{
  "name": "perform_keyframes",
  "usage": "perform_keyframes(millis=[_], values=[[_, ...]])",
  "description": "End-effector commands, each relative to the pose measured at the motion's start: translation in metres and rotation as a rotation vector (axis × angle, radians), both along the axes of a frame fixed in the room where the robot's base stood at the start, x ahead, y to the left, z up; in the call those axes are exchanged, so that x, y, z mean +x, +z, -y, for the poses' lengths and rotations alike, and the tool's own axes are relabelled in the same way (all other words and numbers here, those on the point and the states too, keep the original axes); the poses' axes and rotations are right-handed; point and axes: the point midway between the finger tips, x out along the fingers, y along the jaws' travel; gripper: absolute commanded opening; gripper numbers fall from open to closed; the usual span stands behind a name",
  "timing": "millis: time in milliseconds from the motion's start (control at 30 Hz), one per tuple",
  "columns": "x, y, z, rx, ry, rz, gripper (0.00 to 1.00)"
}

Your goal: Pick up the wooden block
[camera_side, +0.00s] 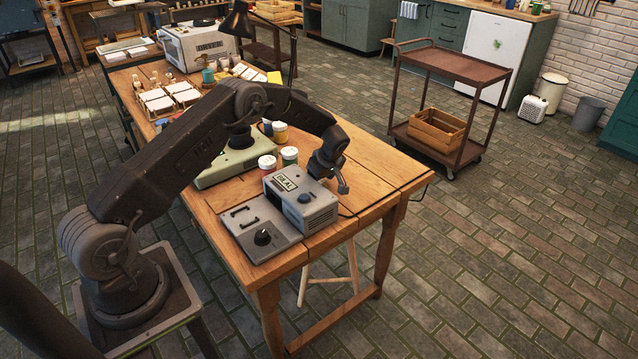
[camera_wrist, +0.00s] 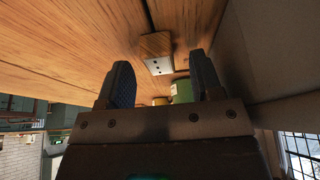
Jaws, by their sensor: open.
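In the wrist view the wooden block (camera_wrist: 155,44) rests against the wooden tabletop (camera_wrist: 75,40). A pale metal plate with dark dots covers its near face. My gripper (camera_wrist: 160,60) is open, with a dark finger on each side of the view. The block shows in the gap between the fingertips, apart from both and a little beyond them. In the side view my gripper (camera_side: 342,187) is low over the table's right part, just behind the grey boxy device. I cannot make out the block there; the device or my arm may hide it.
The grey device (camera_side: 312,207) stands close beside my gripper. Paint jars (camera_side: 289,155) and a green machine (camera_side: 225,163) stand to its left.

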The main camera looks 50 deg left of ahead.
Motion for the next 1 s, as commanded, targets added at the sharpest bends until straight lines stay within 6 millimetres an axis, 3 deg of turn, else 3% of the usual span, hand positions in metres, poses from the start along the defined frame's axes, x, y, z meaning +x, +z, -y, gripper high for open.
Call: perform_keyframes(millis=[333,900,1000], values=[[-0.0001,-0.0089,-0.0036,0.0,-0.001,0.0,0.6],[-0.0001,-0.0085,-0.0034,0.0,-0.001,0.0,0.07],[-0.0001,-0.0085,-0.0034,0.0,-0.001,0.0,0.07]])
